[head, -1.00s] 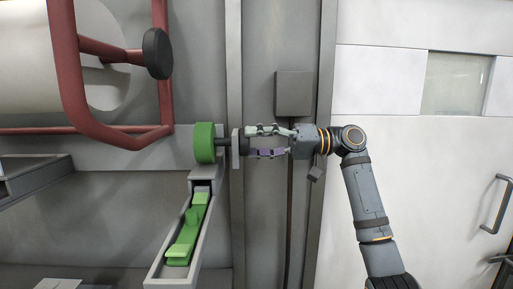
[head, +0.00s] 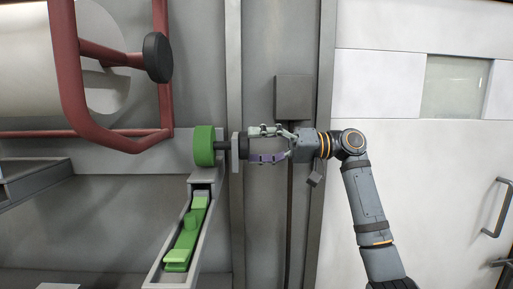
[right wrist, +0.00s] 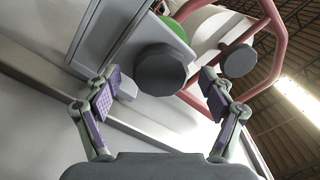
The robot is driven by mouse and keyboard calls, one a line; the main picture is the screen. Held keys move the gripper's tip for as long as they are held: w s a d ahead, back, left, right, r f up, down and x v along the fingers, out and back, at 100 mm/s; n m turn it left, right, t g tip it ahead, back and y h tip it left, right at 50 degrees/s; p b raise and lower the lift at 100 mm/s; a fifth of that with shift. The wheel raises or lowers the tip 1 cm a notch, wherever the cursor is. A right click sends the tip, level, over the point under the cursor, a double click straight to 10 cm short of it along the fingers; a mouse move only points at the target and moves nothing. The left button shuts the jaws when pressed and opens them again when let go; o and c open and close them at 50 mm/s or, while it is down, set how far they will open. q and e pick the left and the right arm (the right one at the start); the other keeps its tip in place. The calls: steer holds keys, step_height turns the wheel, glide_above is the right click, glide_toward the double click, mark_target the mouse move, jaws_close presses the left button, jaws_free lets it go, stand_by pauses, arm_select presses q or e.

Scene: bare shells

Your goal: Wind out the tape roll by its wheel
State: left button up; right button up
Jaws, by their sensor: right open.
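A green roll (head: 204,147) sits on a dark shaft through a grey bracket (head: 235,149), left of my right gripper (head: 257,145). A dark round knob shows in the right wrist view (right wrist: 160,70), on the near end, with the green roll (right wrist: 177,30) partly hidden behind it. My right gripper is open, with one finger above and one below the shaft's line in the head view. In the right wrist view its padded fingers stand on either side of the knob, apart from it. My left gripper is not in view.
A green piece (head: 186,237) lies in a sloped grey tray (head: 160,264) below the roll. A red tube frame (head: 68,70) with a black disc (head: 157,57) stands at upper left. A grey box (head: 293,97) is on the wall behind my gripper. A white door is at right.

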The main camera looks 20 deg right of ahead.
steer(key=v, duration=1.2)
